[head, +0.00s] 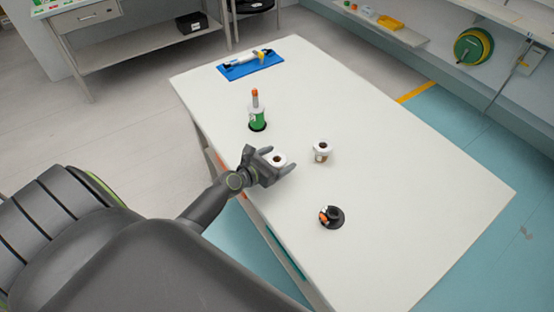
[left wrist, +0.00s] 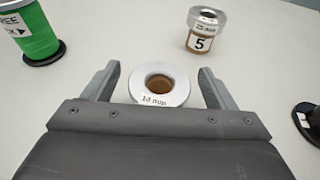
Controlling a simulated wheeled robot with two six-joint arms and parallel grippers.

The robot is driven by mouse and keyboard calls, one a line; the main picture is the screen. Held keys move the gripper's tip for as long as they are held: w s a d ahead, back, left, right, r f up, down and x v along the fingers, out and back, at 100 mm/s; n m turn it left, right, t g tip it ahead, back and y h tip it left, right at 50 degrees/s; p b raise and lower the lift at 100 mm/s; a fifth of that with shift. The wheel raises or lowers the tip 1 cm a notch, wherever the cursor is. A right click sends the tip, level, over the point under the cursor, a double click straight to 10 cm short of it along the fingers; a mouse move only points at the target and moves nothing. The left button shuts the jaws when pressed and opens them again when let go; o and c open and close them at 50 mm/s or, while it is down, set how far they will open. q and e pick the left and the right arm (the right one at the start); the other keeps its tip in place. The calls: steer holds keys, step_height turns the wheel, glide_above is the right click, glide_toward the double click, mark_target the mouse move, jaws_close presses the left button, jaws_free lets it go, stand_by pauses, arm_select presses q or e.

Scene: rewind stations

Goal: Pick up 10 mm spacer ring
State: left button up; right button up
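The 10 mm spacer ring is a pale grey ring with a dark centre hole, labelled "10 mm" in the left wrist view (left wrist: 174,97). In the head view the ring (head: 278,160) is near the table's left edge. My left gripper (head: 281,157) is open, with one finger on each side of the ring. In the left wrist view the fingers (left wrist: 159,70) stand apart from it, with gaps on both sides. What lies under the ring is hidden. My right gripper is not in view.
A stack with a "25 mm" ring on top and a "5" label (left wrist: 202,30) stands just beyond. A black round part (head: 331,217) lies nearer right. A blue tray (head: 233,73) is at the far end. The table's right side is clear.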

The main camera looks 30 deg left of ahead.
arm_select(q)
steer(key=c, duration=1.1)
steer(key=shift+o, duration=0.2)
step_height(320, 180, up, 10)
steer(key=p, duration=0.7)
